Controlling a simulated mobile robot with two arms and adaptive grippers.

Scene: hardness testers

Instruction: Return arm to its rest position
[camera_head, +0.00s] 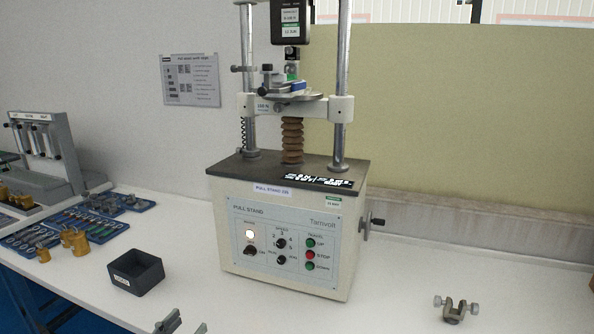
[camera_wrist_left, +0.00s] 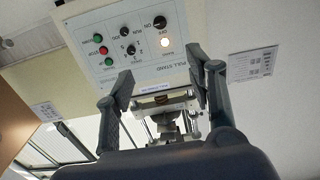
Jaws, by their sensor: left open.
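My left gripper (camera_head: 182,326) shows only as two fingertips at the bottom edge of the head view, in front of the pull stand and below the small black bin. In the left wrist view the gripper (camera_wrist_left: 160,76) has its two fingers wide apart with nothing between them. The pull stand (camera_head: 285,240) stands upright on the white bench, its lamp lit. It shows upside down in the left wrist view (camera_wrist_left: 125,32), beyond the fingers and apart from them. My right gripper is in neither view.
The black bin (camera_head: 136,271) sits on the bench left of the stand. Brass weights (camera_head: 75,241) and blue tool trays (camera_head: 85,225) lie further left. A small metal clamp (camera_head: 455,308) lies at the right. The bench between stand and clamp is clear.

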